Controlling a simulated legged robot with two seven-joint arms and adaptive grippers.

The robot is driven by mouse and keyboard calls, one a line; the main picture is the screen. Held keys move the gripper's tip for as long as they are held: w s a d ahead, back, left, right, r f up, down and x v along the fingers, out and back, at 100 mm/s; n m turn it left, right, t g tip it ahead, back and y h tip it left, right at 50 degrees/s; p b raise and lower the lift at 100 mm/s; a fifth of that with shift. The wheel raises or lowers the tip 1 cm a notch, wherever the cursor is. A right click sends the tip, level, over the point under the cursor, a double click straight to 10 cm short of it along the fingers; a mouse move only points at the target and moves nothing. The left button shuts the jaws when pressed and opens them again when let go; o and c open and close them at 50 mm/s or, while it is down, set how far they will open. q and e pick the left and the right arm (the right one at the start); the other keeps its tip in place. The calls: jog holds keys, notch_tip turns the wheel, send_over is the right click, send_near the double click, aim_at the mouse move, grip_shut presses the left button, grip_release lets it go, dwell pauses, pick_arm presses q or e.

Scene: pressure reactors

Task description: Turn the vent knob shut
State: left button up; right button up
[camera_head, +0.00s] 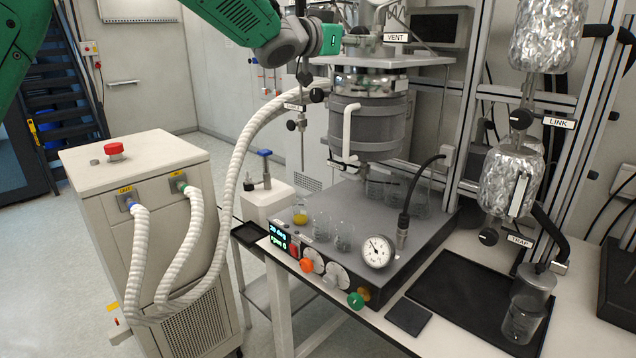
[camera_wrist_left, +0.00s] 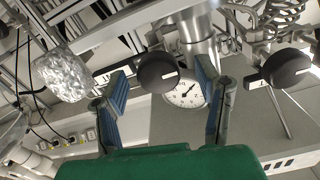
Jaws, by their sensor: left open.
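The VENT label (camera_head: 396,37) is on the reactor head at the top of the head view. I cannot make out the vent knob there. My left gripper (camera_wrist_left: 160,84) shows its two blue-padded fingers spread apart in the left wrist view. A round black knob (camera_wrist_left: 158,72) with a white mark appears between them, and no finger visibly touches it. My right gripper is not in view.
A second black knob (camera_wrist_left: 287,68) is right of the fingers in the wrist view, near coiled tubing. A pressure gauge (camera_wrist_left: 184,93) is behind the fingers. The reactor vessel (camera_head: 368,125) stands below the label. Foil-wrapped vessels (camera_head: 510,175) hang on the right frame.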

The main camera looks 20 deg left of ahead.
pick_arm(q)
jog(key=b+v, duration=0.3)
jog(key=v, duration=0.9)
notch_tip(320, 180, down, 28)
jog(key=d+n+g+y+b, duration=0.1)
jog(key=n+g+y+b, duration=0.1)
jog(key=g, duration=0.1)
jog(key=shift+d+g, duration=0.15)
jog(key=shift+g, duration=0.15)
jog(key=shift+r, duration=0.2)
jog(key=shift+f, duration=0.15)
